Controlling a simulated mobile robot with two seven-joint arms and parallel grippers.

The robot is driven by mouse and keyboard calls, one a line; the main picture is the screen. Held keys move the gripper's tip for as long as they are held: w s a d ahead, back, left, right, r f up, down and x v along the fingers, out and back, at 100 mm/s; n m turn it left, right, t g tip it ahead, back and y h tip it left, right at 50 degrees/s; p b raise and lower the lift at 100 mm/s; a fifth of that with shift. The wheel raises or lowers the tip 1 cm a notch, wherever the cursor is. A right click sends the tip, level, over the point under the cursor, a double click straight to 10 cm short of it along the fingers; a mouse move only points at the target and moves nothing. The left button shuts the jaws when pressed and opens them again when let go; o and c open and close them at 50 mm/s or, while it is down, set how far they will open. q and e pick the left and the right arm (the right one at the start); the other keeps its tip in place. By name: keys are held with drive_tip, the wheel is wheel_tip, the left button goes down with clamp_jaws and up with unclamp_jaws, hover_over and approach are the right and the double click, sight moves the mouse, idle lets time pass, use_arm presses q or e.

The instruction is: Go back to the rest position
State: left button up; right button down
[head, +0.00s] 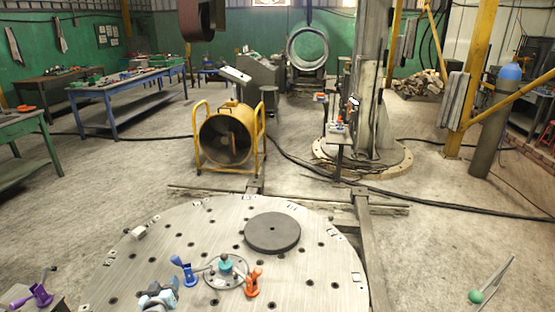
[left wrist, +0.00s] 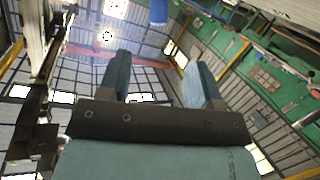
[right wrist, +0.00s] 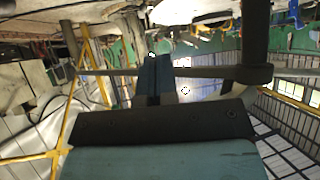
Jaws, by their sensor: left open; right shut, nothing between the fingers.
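My left gripper (left wrist: 158,66) is open, with two blue-grey fingers well apart and nothing between them. Roof panels and lamps lie beyond it in the left wrist view. In the head view, a pale blue-grey shape low at the picture's edge looks like this gripper (head: 158,296), over the near part of the round plate. My right gripper (right wrist: 157,60) is shut and empty, its fingers together. I cannot make it out in the head view.
The round metal plate (head: 190,232) carries a dark disc (head: 272,232), a blue clamp (head: 184,270) and an orange clamp (head: 252,283). A purple clamp (head: 36,295) is at lower left. A yellow-framed fan (head: 227,138) and a column (head: 372,90) stand beyond. Floor at right is mostly clear.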

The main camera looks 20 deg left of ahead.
use_arm(q)
drive_tip(key=s+d+m+g+h, duration=0.3)
drive_tip(key=s+d+m+h, duration=0.6)
drive_tip(key=s+d, duration=1.7)
drive_tip(key=d+m, duration=0.1)
drive_tip(key=d, duration=0.3)
drive_tip(key=shift+s+d+f, duration=0.35)
drive_tip(key=shift+d+f, duration=0.05)
